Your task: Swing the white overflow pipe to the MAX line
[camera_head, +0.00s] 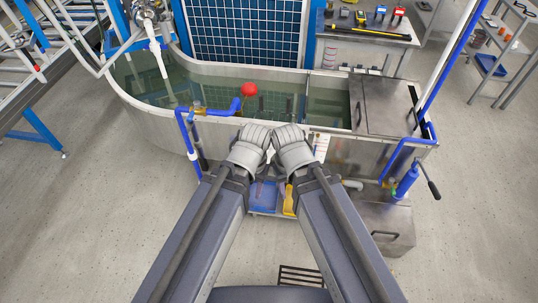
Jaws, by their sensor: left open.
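A white pipe (159,59) slants down into the water tank (190,125) at its back left, below a metal fitting. I cannot tell for certain that it is the overflow pipe. A small white label with red marks (321,146) is on the tank's front, right of my grippers; a MAX line is too small to read. My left gripper (256,132) is open at the tank's front edge, apart from the white pipe. My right gripper (290,132) is close beside it; its finger state is unclear. Both grippers and arms hide part of the tank front.
A red ball (249,89) is over the water. Blue pipes (222,112) cross the front rim. A metal lid (388,103) covers the tank's right end. A blue hand pump (407,180) stands at right. A tool bench (365,35) is behind.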

